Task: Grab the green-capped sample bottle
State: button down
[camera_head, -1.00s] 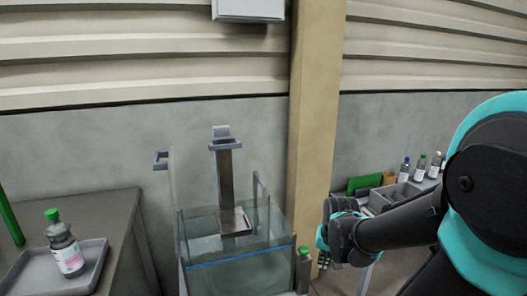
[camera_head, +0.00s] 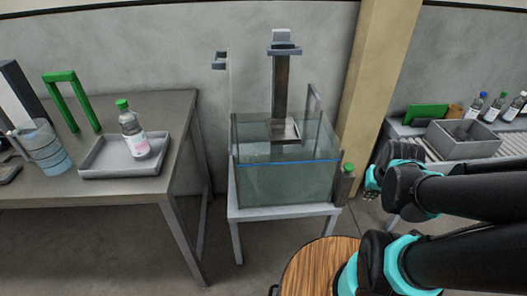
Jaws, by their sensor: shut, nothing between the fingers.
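A clear bottle with a green cap and a white and pink label (camera_head: 133,132) stands upright in a shallow grey tray (camera_head: 93,168) on the left table. My arm reaches in from the right edge, well to the right of this bottle and of the glass tank. Only a small dark part of my gripper (camera_head: 371,193) shows beyond the teal wrist, low beside the tank stand. It looks shut and empty, and my arm's links hide most of it. It is far from the bottle.
A glass tank (camera_head: 270,185) with liquid stands between the left table (camera_head: 183,120) and my arm. A green frame (camera_head: 80,105) and a blue-banded container (camera_head: 45,150) stand left of the tray. Several small bottles (camera_head: 495,107) and a grey bin (camera_head: 465,150) are at the right.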

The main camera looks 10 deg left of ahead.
aim_at(134, 134)
jog(key=u, duration=1.9)
